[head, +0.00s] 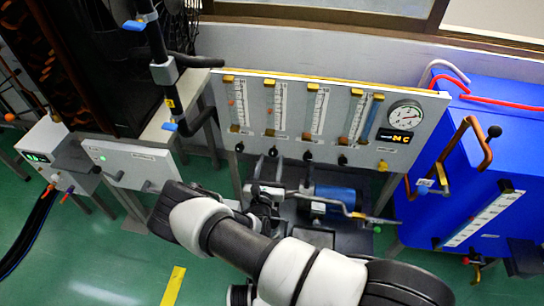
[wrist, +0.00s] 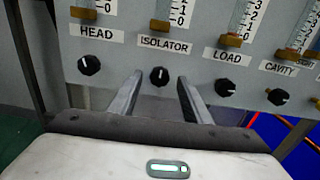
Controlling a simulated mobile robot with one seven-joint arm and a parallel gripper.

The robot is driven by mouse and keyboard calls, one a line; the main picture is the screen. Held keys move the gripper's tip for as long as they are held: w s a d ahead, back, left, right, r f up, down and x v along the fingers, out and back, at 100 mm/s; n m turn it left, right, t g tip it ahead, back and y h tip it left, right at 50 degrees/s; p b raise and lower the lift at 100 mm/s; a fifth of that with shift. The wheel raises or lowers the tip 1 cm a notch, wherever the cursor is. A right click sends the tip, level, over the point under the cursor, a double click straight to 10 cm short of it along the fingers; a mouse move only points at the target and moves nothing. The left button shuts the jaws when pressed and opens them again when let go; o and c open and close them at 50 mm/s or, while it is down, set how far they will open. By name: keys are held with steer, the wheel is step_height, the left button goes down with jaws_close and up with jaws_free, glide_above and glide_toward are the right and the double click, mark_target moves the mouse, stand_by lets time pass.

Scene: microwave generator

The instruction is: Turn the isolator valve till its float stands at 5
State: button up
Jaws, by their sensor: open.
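The isolator valve knob (wrist: 159,77) is black with a white pointer mark pointing roughly up, under the ISOLATOR label (wrist: 165,43) in the wrist view. My gripper (wrist: 160,84) is open, one finger on each side of the knob; I cannot tell whether either touches it.
The HEAD knob (wrist: 89,65) is left of my fingers; the LOAD knob (wrist: 225,88) and CAVITY knob (wrist: 277,97) are to the right. A round gauge (head: 405,115) is on the panel (head: 341,133). Pipework and a blue cylinder (head: 334,196) lie below; a blue cabinet (head: 447,187) stands right.

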steer(key=s+a+p, duration=0.1)
steer(key=s+a, duration=0.2)
steer(key=s, duration=1.1)
steer(key=shift+s, duration=0.25)
steer(key=w+d+r+m+g+h, duration=0.2)
steer(key=d+r+m+g+h, duration=0.15)
steer(key=r+m+h, duration=0.45)
steer(key=s+d+r+m+g+y, duration=0.1)
steer(key=s+d+r+m+g, duration=0.3)
steer(key=d+r+m+g, duration=0.55)
steer(key=s+d+r+m+g+y, duration=0.1)
steer(key=s+d+r+m+g, duration=0.3)
steer(key=r+m, duration=0.55)
steer(key=s+a+r+m+t+y, duration=0.1)
steer(key=s+r+m+t+y, duration=0.3)
steer(key=r, duration=0.5)
steer(key=s+r+m+t+y, duration=0.1)
steer(key=s+r+m+y, duration=0.2)
steer(key=s+r+y, duration=0.5)
step_height(320, 180, up, 15)
steer(key=w+h+p, duration=0.1)
steer(key=h+p, duration=0.1)
steer(key=p, duration=1.2)
steer(key=shift+w+h, duration=0.3)
steer(key=shift+w, duration=0.05)
